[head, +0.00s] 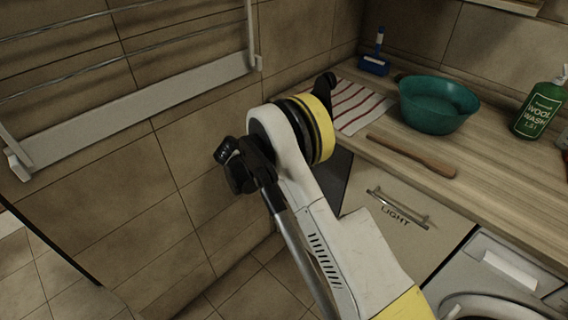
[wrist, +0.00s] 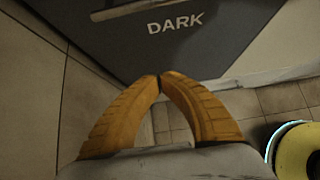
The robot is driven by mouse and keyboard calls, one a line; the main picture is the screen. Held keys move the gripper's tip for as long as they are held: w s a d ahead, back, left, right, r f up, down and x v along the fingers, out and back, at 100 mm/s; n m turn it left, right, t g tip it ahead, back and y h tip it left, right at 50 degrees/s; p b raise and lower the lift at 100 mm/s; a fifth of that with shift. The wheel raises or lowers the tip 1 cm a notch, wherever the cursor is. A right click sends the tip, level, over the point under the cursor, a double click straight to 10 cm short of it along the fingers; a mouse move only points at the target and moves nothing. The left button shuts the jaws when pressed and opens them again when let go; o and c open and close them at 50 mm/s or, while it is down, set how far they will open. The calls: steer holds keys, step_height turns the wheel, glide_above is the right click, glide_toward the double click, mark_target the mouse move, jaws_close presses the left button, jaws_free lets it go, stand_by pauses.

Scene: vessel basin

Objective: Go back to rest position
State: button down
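My gripper (wrist: 160,80) shows in the wrist view as two orange-yellow fingers. Their tips meet, and nothing is held between them. The fingers point toward a dark grey front marked "DARK" (wrist: 175,45), with the tiled wall at left and floor tiles below. I cannot tell the exact gap between the fingertips and that front. In the head view my white and yellow arm rises from the bottom right and bends near the middle, left of the counter. My gripper cannot be made out in that view.
The wooden counter (head: 500,165) holds a teal basin (head: 435,112), a striped cloth (head: 355,108), a wooden stick (head: 412,156), a blue brush (head: 375,62) and a green wool wash bottle (head: 540,105). Below is a "LIGHT" drawer (head: 385,230). A drying rack (head: 130,100) hangs on the left wall.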

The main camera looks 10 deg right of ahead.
steer(key=shift+v, duration=1.05)
steer(key=s+d+r+m+y, duration=0.25)
steer(key=s+r+m, duration=0.4)
steer(key=r, duration=0.45)
steer(key=s+d+r+m+y, duration=0.1)
steer(key=s+d+r+m, duration=0.5)
steer(key=r, duration=0.6)
steer(key=s+r+m+t+y, duration=0.1)
steer(key=s+m, duration=0.5)
steer(key=s, duration=0.6)
steer(key=s+a+r+m+t+y, duration=0.1)
steer(key=s+m+y, duration=0.2)
steer(key=s, duration=0.9)
steer(key=m, duration=0.3)
steer(key=shift+s+a, duration=0.3)
steer(key=shift+r, duration=0.2)
